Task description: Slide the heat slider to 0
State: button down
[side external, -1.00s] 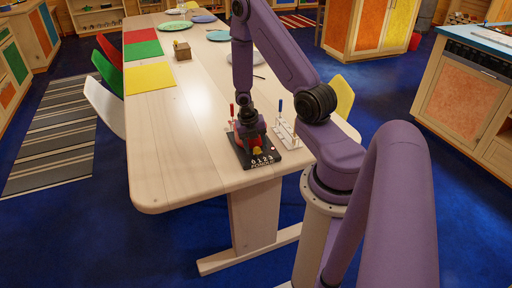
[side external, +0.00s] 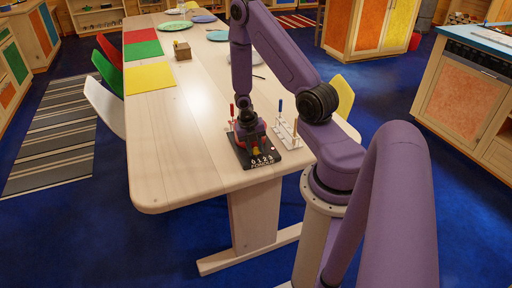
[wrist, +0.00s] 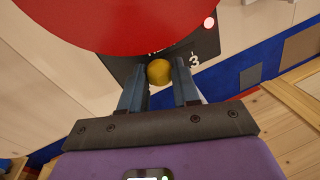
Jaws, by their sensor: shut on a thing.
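The black control panel (side external: 268,163) lies near the front end of the wooden table, with white numbers 0 to 3 along its front. It also shows in the wrist view (wrist: 205,45), where a 3 is readable right of the yellow round knob (wrist: 159,72). My gripper (wrist: 159,84) is shut on this knob, with one finger on each side. In the side view my gripper (side external: 250,138) is low over the panel. A large red round part (wrist: 110,20) hides much of the panel in the wrist view. The slider's exact setting cannot be read.
A white rack (side external: 286,132) with upright red- and blue-handled tools stands just right of the panel. Another red-handled tool (side external: 232,110) stands behind left. A yellow mat (side external: 150,78), a small wooden box (side external: 182,50) and plates lie farther back. The table's front left is clear.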

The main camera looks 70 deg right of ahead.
jog(key=shift+w+a, duration=0.75)
jog(key=shift+w, duration=0.1)
jog(key=c, duration=0.8)
grip_release()
jog(key=shift+r, duration=0.15)
jog(key=shift+w+a+r, duration=0.3)
jog(key=shift+w+r, duration=0.15)
jog(key=shift+r, duration=2.35)
jog(key=shift+w+a+r, duration=0.3)
jog(key=shift+w+r, duration=0.2)
jog(key=shift+r, duration=2.3)
jog(key=shift+w+a+r, duration=0.3)
jog(key=shift+w+r, duration=0.15)
jog(key=shift+r, duration=2.35)
